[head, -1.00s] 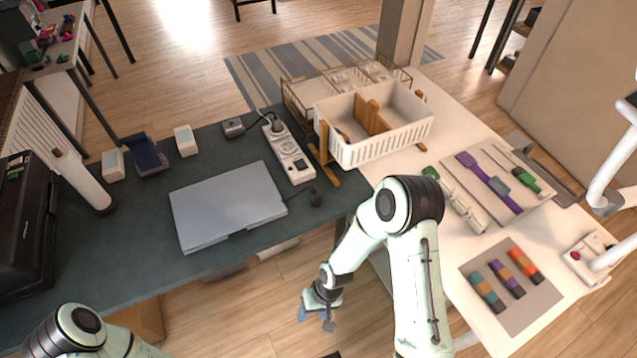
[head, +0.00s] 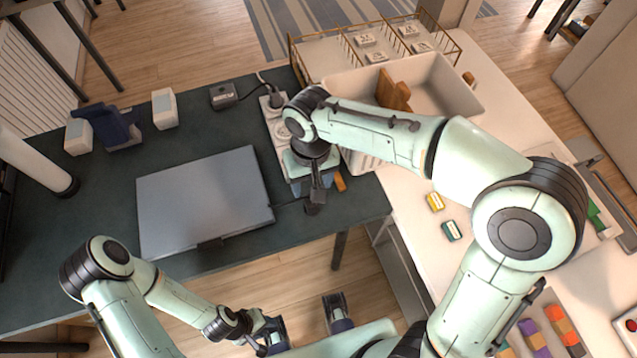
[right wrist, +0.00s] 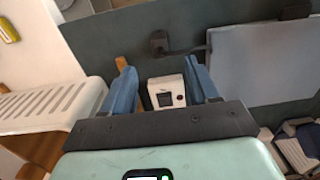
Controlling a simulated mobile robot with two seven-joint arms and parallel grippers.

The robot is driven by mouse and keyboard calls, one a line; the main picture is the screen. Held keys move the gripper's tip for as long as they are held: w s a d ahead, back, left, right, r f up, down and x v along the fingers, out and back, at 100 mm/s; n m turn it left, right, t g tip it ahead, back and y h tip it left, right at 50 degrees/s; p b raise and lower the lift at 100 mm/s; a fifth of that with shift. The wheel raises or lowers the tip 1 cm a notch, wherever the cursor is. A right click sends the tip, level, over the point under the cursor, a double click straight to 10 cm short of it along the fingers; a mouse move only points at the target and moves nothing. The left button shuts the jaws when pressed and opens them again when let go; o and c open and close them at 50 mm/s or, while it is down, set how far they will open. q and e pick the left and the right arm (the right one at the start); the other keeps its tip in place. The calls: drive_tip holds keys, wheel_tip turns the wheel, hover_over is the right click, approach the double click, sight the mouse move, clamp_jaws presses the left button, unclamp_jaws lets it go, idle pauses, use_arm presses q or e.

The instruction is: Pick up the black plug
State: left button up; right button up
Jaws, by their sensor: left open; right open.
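The black plug (head: 314,208) lies on the dark table by the right edge of the grey laptop (head: 203,203), with a short cable running to it. In the right wrist view the plug (right wrist: 158,43) is beyond the fingertips, near the middle. My right gripper (right wrist: 158,82) is open and empty, its blue fingers pointing down. In the head view my right gripper (head: 309,184) hangs just above the plug and partly hides it. My left gripper (head: 268,334) is open and empty, low in front of the table.
A white power strip (head: 272,116) lies behind my right gripper; its switch end (right wrist: 166,92) shows between the fingers. A white slatted bin (head: 440,88) stands close to its right. A black adapter (head: 223,96) lies at the back.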

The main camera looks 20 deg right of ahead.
drive_tip(key=r, duration=0.1)
drive_tip(key=b, duration=0.1)
hover_over(311, 205)
drive_tip(key=d, duration=0.1)
drive_tip(key=f, duration=0.6)
drive_tip(key=shift+w+f, duration=0.2)
drive_tip(key=shift+f, duration=0.15)
drive_tip(key=shift+w+a+f+b, duration=0.1)
drive_tip(key=shift+f+b, duration=0.05)
drive_tip(key=shift+f, duration=0.9)
drive_tip(key=shift+w+a+f+b, duration=0.15)
drive_tip(key=shift+f, duration=0.85)
drive_tip(key=shift+w+a+f+b, duration=0.1)
drive_tip(key=shift+f+b, duration=0.05)
drive_tip(key=shift+f, duration=0.9)
use_arm(q)
drive_tip(key=shift+x, duration=1.05)
drive_tip(key=shift+w+a, duration=0.1)
drive_tip(key=shift+w, duration=0.1)
use_arm(e)
drive_tip(key=c, duration=1.1)
